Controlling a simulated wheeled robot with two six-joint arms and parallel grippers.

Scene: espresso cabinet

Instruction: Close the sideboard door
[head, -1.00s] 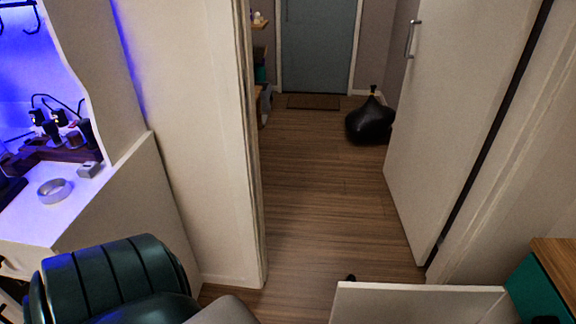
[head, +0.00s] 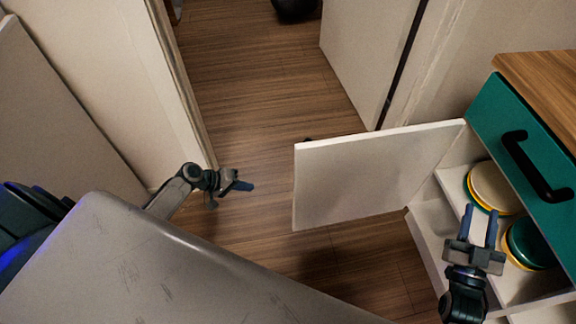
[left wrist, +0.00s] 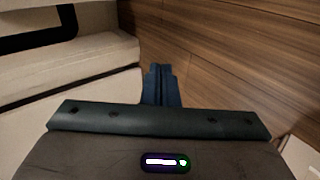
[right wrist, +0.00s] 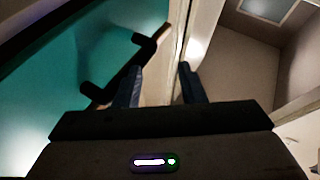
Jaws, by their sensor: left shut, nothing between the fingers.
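The white sideboard door (head: 370,175) stands swung wide open, out to the left of the sideboard (head: 540,85), in the head view. The open compartment behind it shows white shelves with plates and bowls. My left gripper (head: 242,186) is shut and empty, left of the door's free edge and apart from it. It also shows shut in the left wrist view (left wrist: 160,72). My right gripper (head: 480,222) is open and empty, in front of the open compartment in the head view. Its parted fingers show in the right wrist view (right wrist: 160,78). Neither gripper touches the door.
A teal drawer front (head: 520,140) with a black handle (head: 535,168) sits above the compartment. A yellow-rimmed plate stack (head: 495,188) and green bowls (head: 535,243) stand inside. The wooden floor (head: 250,110) left of the door is clear. A doorway wall stands behind.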

